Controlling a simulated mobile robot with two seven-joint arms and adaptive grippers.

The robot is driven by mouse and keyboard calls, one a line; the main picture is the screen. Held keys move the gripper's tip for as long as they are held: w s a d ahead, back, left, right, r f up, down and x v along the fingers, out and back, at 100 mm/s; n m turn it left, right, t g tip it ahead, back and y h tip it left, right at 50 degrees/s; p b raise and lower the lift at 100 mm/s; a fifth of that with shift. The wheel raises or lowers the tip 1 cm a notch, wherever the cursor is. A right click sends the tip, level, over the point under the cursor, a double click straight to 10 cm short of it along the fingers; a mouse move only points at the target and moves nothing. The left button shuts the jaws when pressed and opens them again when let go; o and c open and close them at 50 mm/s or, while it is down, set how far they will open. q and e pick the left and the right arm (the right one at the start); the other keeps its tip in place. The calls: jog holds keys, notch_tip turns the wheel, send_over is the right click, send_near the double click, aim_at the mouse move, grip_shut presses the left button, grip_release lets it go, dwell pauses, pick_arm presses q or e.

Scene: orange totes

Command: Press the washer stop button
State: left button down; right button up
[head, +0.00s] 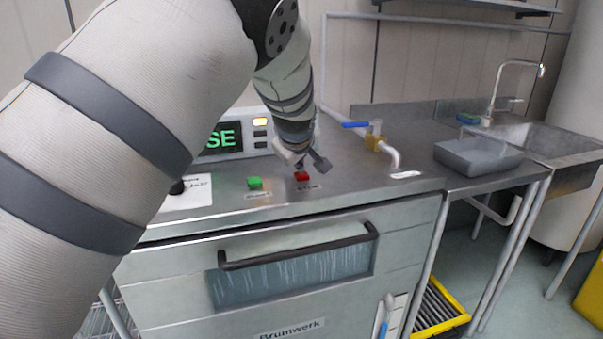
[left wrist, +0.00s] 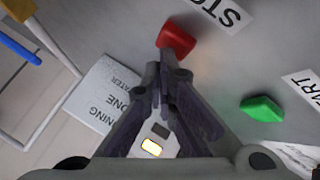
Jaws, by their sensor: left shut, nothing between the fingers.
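The red stop button (head: 302,176) sits on the steel top of the washer (head: 230,186), near its front edge. In the left wrist view the red button (left wrist: 177,39) lies just beyond my fingertips, beside a label reading STO. My left gripper (head: 307,162) reaches down from above, its fingers just behind and above the red button. In the left wrist view its fingers (left wrist: 166,80) are shut together with nothing between them. I cannot tell whether the tips touch the button. My right gripper is in neither view.
A green button (head: 255,182) sits left of the red one, with a START label in the wrist view. A lit display (head: 222,139) stands behind. A blue-handled tap (head: 355,125) and a grey tub (head: 478,157) are to the right. A handle bar (head: 300,250) crosses the washer front.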

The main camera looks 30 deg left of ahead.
aim_at(298, 174)
pick_arm(q)
jog(key=shift+f, duration=0.15)
dwell(0.3)
jog(key=shift+r, duration=0.9)
jog(key=shift+r+p, duration=0.5)
jog(key=shift+r, duration=2.05)
